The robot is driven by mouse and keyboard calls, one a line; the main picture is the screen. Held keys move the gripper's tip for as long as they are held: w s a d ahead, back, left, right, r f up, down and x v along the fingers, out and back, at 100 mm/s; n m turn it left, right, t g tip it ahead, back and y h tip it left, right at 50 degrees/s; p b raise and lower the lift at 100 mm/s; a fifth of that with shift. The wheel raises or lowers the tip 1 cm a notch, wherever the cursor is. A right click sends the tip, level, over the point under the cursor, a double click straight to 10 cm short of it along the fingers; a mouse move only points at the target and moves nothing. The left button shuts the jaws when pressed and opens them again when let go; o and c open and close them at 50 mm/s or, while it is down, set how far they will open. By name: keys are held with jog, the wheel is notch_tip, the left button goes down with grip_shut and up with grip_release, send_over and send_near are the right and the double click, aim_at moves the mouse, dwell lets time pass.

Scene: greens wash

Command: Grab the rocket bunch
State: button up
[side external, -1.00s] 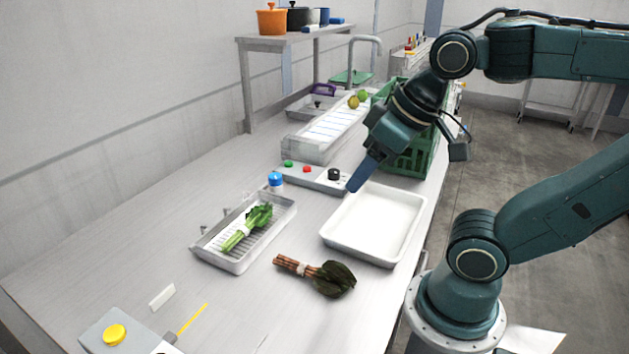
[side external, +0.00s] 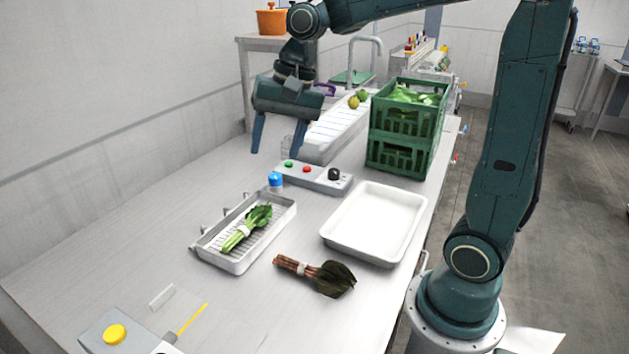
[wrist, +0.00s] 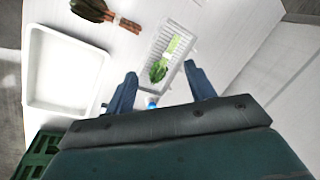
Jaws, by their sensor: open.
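A bunch with green leaves and pale green stems (side external: 247,229), tied with a white band, lies in a wire-bottomed draining tray (side external: 236,266). A second bunch (side external: 322,275), with dark leaves and red-brown stems, lies on the bare bench in front. No label shows which is the rocket; the green bunch looks the likelier. My gripper (side external: 278,152) is open and empty, pointing down high over the bench, behind the draining tray. In the wrist view the green bunch (wrist: 158,70) shows between the fingers, well beyond them; the dark bunch (wrist: 95,10) is at the upper left.
An empty white tray (side external: 335,246) stands right of the draining tray. Behind are a button box (side external: 318,180), a blue-capped container (side external: 275,180) and green crates (side external: 402,140) holding greens. A yellow-button box (side external: 114,335) is at the front left. The bench's left side is clear.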

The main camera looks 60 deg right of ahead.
jog(key=w+d+f+m+g+y, duration=0.1)
jog(key=w+d+f+m, duration=0.35)
jog(key=w, duration=0.25)
jog(key=m+g+y, duration=0.1)
jog(key=m, duration=0.3)
send_near(247, 222)
jog(key=v, duration=0.4)
jog(key=shift+w+d+f+y, duration=0.15)
jog(key=shift+w+y, duration=0.15)
jog(key=shift+x, duration=4.3)
jog(key=shift+s, duration=0.2)
jog(key=shift+x, duration=2.6)
jog(key=shift+s+d, duration=0.1)
